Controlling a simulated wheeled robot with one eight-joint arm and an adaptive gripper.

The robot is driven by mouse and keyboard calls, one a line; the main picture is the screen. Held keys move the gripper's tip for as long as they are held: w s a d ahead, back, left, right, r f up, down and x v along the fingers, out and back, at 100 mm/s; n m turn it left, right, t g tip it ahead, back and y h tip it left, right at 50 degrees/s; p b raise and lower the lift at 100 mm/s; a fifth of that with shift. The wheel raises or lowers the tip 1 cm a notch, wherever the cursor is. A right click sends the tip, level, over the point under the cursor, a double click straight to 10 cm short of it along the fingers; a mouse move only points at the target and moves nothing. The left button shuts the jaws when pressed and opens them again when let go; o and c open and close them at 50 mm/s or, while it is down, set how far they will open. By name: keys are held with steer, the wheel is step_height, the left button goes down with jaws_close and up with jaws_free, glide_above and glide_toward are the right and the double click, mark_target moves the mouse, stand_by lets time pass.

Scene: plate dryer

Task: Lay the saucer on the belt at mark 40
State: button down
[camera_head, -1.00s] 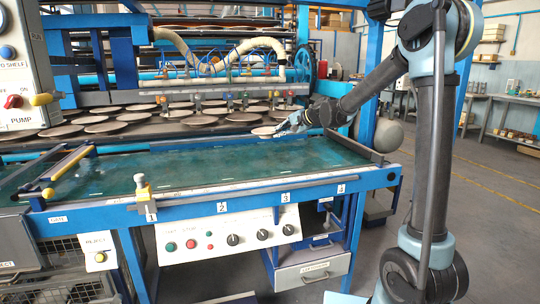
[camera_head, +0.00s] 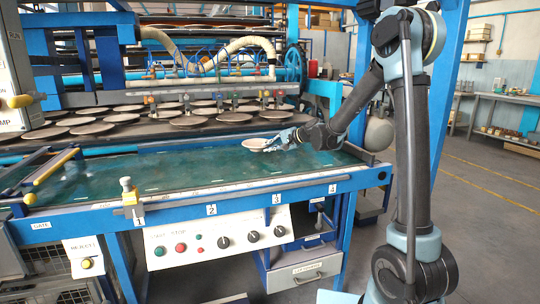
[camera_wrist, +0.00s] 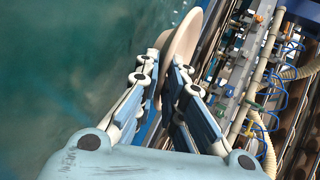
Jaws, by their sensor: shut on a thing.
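The pale saucer (camera_head: 256,144) is held by its edge in my gripper (camera_head: 275,143), above the far right part of the green belt (camera_head: 200,173). In the wrist view the saucer (camera_wrist: 186,42) stands between the two fingertips of my gripper (camera_wrist: 168,80), which are shut on its rim. Mark 4 (camera_head: 332,189) is on the front blue rail at the right, with marks 3 (camera_head: 276,198), 2 (camera_head: 211,210) and 1 (camera_head: 139,221) to its left. No label reading 40 is legible. The gap between saucer and belt is hard to judge.
Several plates lie on the dark rack (camera_head: 150,128) behind the belt. A yellow-handled bar (camera_head: 52,168) crosses the left end. The middle of the belt is clear.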

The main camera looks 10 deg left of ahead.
mark_target(270, 159)
steer(key=shift+f, duration=1.6)
steer(key=shift+f, duration=0.1)
steer(key=c, duration=2)
jaws_free()
steer(key=shift+o, duration=0.2)
